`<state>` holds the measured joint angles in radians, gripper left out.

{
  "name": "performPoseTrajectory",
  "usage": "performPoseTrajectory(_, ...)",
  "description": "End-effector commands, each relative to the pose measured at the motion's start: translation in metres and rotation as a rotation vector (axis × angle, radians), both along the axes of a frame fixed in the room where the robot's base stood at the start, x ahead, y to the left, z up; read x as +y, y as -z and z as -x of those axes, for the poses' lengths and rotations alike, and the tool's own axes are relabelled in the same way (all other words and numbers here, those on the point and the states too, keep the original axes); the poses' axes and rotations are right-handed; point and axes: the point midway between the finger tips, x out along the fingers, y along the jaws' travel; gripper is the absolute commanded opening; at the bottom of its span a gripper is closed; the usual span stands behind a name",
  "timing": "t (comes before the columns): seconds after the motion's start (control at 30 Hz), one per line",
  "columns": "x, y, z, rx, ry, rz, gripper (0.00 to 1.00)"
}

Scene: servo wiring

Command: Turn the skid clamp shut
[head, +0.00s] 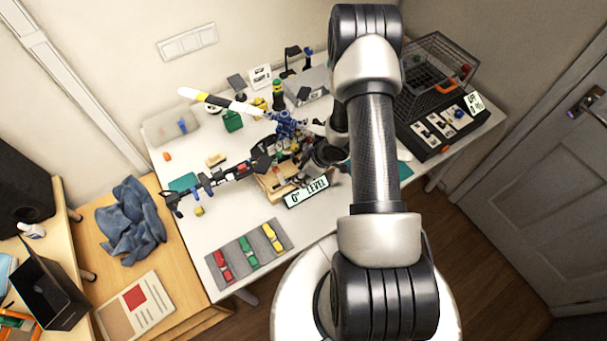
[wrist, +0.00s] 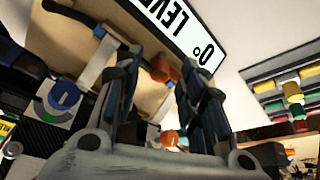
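A model helicopter (head: 262,160) with a blue rotor hub sits over a wooden stand (head: 272,187) that bears a "0° LEVEL" sign (head: 307,193). The sign also shows upside down in the wrist view (wrist: 180,28). My gripper (wrist: 160,62) is at the stand, its two dark fingers apart. An orange knob (wrist: 165,72), which looks like part of the skid clamp, shows between the fingers near their tips. A second orange piece (wrist: 169,138) shows lower, between the finger bases. I cannot tell whether the fingers touch either one.
A grey mat (head: 248,252) with red, green and yellow items lies at the table's front. A black wire basket (head: 437,72) and a switch panel (head: 440,127) stand at the right. The white table is bare left of the mat (head: 195,232).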

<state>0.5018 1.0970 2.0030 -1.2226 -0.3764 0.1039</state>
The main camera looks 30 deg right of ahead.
Motion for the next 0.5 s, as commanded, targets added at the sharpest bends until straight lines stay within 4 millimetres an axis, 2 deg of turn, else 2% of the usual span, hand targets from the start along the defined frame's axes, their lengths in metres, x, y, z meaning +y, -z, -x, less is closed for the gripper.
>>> performPoseTrajectory(0.17,0.0000,-0.0004,0.0000,0.000,0.000,0.000,0.36)
performPoseTrajectory(0.5,-0.0002,-0.0006,0.0000,0.000,-0.001,0.000,0.13)
